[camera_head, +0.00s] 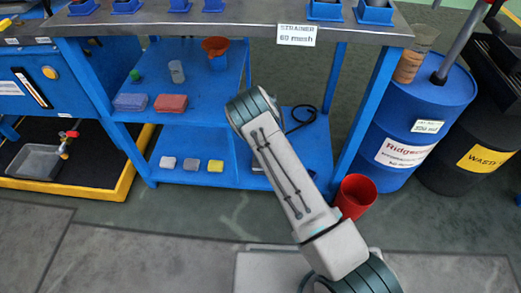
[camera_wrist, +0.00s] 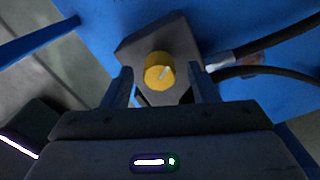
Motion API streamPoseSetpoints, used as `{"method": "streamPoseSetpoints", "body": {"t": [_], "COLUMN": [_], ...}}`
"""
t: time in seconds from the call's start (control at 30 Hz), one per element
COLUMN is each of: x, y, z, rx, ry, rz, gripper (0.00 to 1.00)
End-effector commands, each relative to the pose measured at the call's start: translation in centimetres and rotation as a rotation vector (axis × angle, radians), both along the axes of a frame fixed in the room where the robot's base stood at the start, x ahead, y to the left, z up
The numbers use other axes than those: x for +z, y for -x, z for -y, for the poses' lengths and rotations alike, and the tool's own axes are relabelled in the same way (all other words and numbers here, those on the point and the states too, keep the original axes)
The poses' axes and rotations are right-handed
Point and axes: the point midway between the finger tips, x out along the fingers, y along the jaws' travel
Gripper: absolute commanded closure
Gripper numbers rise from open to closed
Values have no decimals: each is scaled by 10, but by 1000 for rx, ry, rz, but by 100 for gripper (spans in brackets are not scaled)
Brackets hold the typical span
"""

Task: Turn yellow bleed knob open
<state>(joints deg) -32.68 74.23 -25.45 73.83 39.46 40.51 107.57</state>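The yellow bleed knob (camera_wrist: 159,70) shows in the wrist view, round with a pale mark on its face. It sits on a dark grey block (camera_wrist: 185,38) fixed near a blue surface. My gripper (camera_wrist: 160,85) is open, with one dark finger on each side of the knob's lower part in the picture. I see a gap between each finger and the knob, and cannot tell how far the fingertips are from it in depth. In the head view my arm reaches towards the blue shelf bench, and its own links hide the gripper and the knob.
Dark hoses (camera_wrist: 265,70) run right from the block. In the head view a blue shelf unit (camera_head: 232,75) holds several small items. A red bucket (camera_head: 355,196) and a blue drum (camera_head: 410,120) stand right of my arm. A yellow-edged tray (camera_head: 125,185) is at left.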

Motion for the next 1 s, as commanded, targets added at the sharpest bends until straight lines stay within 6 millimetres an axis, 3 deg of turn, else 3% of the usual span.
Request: {"method": "streamPoseSetpoints", "body": {"t": [0.33, 0.73, 1.0], "x": [6, 67, 75], "y": [0, 0, 0], "z": [0, 0, 0], "rx": [0, 0, 0], "ry": [0, 0, 1], "rz": [-1, -1, -1], "gripper": [46, 46, 46]}}
